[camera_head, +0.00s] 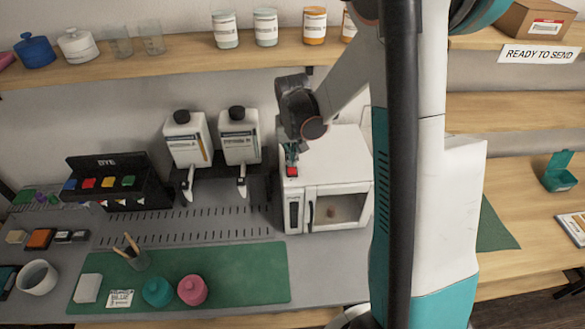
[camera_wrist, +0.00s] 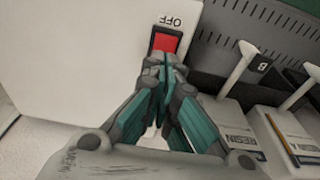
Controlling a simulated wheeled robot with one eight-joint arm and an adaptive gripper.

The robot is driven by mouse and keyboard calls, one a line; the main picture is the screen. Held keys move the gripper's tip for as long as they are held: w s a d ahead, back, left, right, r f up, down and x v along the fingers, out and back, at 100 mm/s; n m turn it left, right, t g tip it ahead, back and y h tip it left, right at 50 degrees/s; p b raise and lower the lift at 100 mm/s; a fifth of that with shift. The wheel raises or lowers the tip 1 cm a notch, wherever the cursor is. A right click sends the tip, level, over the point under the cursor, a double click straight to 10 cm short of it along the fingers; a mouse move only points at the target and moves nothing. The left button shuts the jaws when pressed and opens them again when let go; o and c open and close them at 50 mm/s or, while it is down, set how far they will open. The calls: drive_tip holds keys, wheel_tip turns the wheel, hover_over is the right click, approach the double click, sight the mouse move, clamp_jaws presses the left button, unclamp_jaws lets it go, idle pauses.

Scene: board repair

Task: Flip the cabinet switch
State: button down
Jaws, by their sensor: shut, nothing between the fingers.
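The white cabinet (camera_head: 340,160) stands on the workbench, with a windowed front door (camera_head: 338,207). The red switch (camera_head: 292,171) is on the cabinet's top near its front left corner. In the wrist view the red switch (camera_wrist: 166,41) sits in a dark frame with the label OFF (camera_wrist: 169,19) beside it. My gripper (camera_head: 291,158) is above the switch, fingers pointing down. In the wrist view my gripper's teal fingers (camera_wrist: 172,72) are shut, with tips at the switch's edge, covering part of it. I cannot tell whether they touch it.
Two resin dispensers (camera_head: 184,140) (camera_head: 240,137) with levers stand left of the cabinet. A dye rack (camera_head: 105,182) is farther left. A green mat (camera_head: 235,272) with pink and blue jars lies in front. A shelf (camera_head: 180,62) with containers runs above.

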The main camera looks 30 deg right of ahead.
drive_tip(key=shift+f+b, duration=0.7)
drive_tip(key=shift+f, duration=0.15)
idle(0.4)
drive_tip(key=shift+r+p, duration=2.15)
drive_tip(key=shift+r, duration=1.4)
drive_tip(key=s+a+r+n+t+b, duration=0.25)
drive_tip(key=s+a+r+b, duration=0.25)
drive_tip(key=s+a+b, duration=0.4)
drive_tip(key=s+a+f+n+t+b, duration=0.1)
drive_tip(key=s+f+b, duration=0.1)
drive_tip(key=s, duration=0.4)
drive_tip(key=s+a+f+n+t+b, duration=0.1)
drive_tip(key=s+t+b, duration=0.1)
drive_tip(key=s, duration=0.4)
drive_tip(key=shift+a+f+y+b, duration=0.35)
drive_tip(key=shift+f+y+b, duration=0.05)
drive_tip(key=shift+b, duration=0.25)
